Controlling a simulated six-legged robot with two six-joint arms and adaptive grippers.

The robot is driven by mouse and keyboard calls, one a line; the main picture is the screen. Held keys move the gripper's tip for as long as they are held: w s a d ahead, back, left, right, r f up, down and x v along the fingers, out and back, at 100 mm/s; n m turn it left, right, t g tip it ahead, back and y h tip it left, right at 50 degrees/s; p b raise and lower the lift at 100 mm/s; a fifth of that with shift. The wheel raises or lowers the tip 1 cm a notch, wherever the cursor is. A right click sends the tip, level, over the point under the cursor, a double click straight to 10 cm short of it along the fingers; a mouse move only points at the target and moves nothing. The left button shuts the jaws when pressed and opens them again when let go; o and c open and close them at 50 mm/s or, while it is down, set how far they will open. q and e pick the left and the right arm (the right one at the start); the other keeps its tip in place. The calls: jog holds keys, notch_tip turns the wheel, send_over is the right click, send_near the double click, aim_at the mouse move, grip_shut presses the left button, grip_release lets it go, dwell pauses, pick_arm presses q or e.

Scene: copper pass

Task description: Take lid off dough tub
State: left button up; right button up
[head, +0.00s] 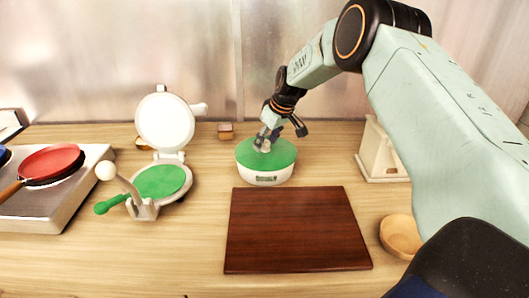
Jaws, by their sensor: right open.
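The dough tub (266,180) is a white round tub with dark lettering on its front. It stands on the counter behind the dark wooden board. Its green lid (283,155) sits on top of it. My right gripper (264,146) is open and points down at the middle of the lid, around or just above a small pale knob there. I cannot tell whether the fingers touch it. The gripper hides part of the lid's far side. My left gripper does not show.
A dark red-brown board (297,230) lies in front of the tub. A white press with a raised round top (165,124) stands to the left, beside a stove with a red pan (50,162). A wooden bowl (400,235) and a cream box (381,155) are at right.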

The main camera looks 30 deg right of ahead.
jog(key=shift+w+f, duration=0.1)
jog(key=shift+f, duration=0.15)
jog(key=shift+s+d, duration=0.2)
jog(key=shift+s, duration=0.05)
jog(key=shift+w+a+f, duration=0.1)
jog(key=shift+w+a, duration=0.1)
jog(key=shift+w, duration=0.1)
jog(key=c, duration=0.6)
jog(key=shift+s+d, duration=0.15)
jog(key=shift+s, duration=0.05)
grip_shut()
